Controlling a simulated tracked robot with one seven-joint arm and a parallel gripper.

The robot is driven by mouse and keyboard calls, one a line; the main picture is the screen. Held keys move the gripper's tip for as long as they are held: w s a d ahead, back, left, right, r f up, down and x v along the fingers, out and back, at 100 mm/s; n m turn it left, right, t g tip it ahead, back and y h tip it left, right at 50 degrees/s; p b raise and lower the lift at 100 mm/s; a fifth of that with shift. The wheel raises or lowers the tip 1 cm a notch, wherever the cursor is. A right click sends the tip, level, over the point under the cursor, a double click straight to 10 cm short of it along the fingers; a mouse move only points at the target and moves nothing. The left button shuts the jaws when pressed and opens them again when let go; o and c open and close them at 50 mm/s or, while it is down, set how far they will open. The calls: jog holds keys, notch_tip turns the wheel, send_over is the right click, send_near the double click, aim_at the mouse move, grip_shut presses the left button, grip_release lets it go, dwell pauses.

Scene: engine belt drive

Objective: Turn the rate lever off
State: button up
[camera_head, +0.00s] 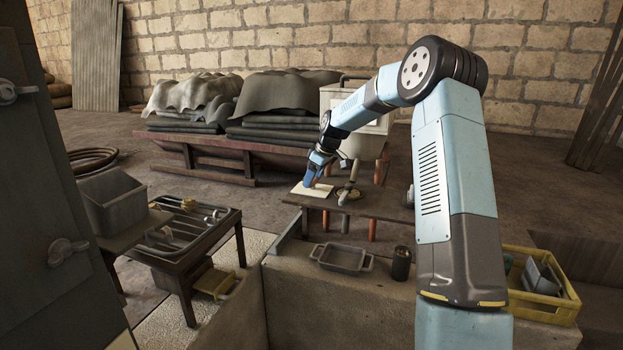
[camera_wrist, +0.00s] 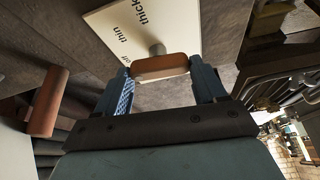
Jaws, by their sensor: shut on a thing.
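In the wrist view, the rate lever's brown handle (camera_wrist: 160,67) sits between the two fingers of my gripper (camera_wrist: 163,78), which is shut on it. A small grey post (camera_wrist: 157,48) shows just behind the handle. The lever itself is hidden there.
Another brown handle (camera_wrist: 48,102) is at the left of the wrist view. In the head view, an upright grey post (camera_head: 349,181) stands right of the plate, with a pale machine box behind. A grey pan (camera_head: 342,258) and dark can (camera_head: 401,263) sit on the nearer ledge.

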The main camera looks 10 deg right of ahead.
jog(key=shift+w+d+n, duration=0.15)
jog(key=shift+n, duration=0.45)
jog(key=shift+d, duration=0.1)
jog(key=o, duration=0.8)
jog(key=shift+g, duration=0.3)
jog(key=shift+o, duration=1.2)
jog(key=v, duration=1.3)
jog(key=shift+d+r, duration=0.2)
jog(key=shift+d, duration=0.05)
